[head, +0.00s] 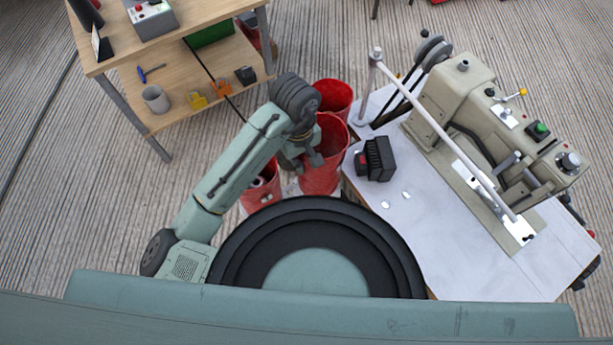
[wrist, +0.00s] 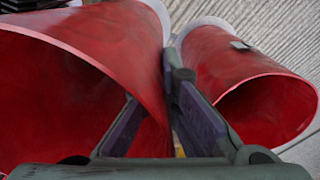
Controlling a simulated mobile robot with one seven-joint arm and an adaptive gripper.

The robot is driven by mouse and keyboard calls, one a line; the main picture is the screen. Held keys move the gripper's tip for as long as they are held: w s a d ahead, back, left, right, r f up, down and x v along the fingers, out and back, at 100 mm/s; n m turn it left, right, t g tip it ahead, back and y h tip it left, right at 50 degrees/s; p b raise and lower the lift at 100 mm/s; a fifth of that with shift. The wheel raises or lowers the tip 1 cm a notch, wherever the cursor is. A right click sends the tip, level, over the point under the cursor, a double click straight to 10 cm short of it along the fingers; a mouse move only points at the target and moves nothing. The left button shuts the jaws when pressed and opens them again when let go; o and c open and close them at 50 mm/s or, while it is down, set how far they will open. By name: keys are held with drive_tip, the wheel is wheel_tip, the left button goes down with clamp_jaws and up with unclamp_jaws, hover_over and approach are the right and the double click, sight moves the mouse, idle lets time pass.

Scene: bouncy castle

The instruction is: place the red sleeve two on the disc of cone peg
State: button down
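Several red sleeves stand close together beside the white-topped table in the head view: a far one (head: 334,96), a middle one (head: 327,150) and a near one (head: 262,190). I cannot tell which is sleeve two. My gripper (head: 303,165) is at the middle sleeve. In the wrist view, a large red sleeve (wrist: 95,35) fills the left and another (wrist: 225,62) lies at right, both with open mouths. My gripper (wrist: 160,100) has its fingers either side of the left sleeve's wall, the left finger inside its mouth. Whether they press on it is unclear. I cannot pick out the cone peg's disc.
The white-topped table (head: 440,250) at right carries a beige machine (head: 480,100) and a black block (head: 378,160) near its left edge. A wooden workbench (head: 180,62) with small tools stands at upper left. Striped floor (head: 70,200) is clear at left.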

wheel_tip(320, 180, down, 6)
drive_tip(key=shift+f, duration=0.2)
idle(0.3)
drive_tip(key=shift+f, duration=0.2)
drive_tip(key=c, duration=1.8)
unclamp_jaws()
wheel_tip(320, 180, up, 12)
drive_tip(key=p, duration=0.1)
drive_tip(key=shift+a+r, duration=0.15)
drive_tip(key=shift+r, duration=0.1)
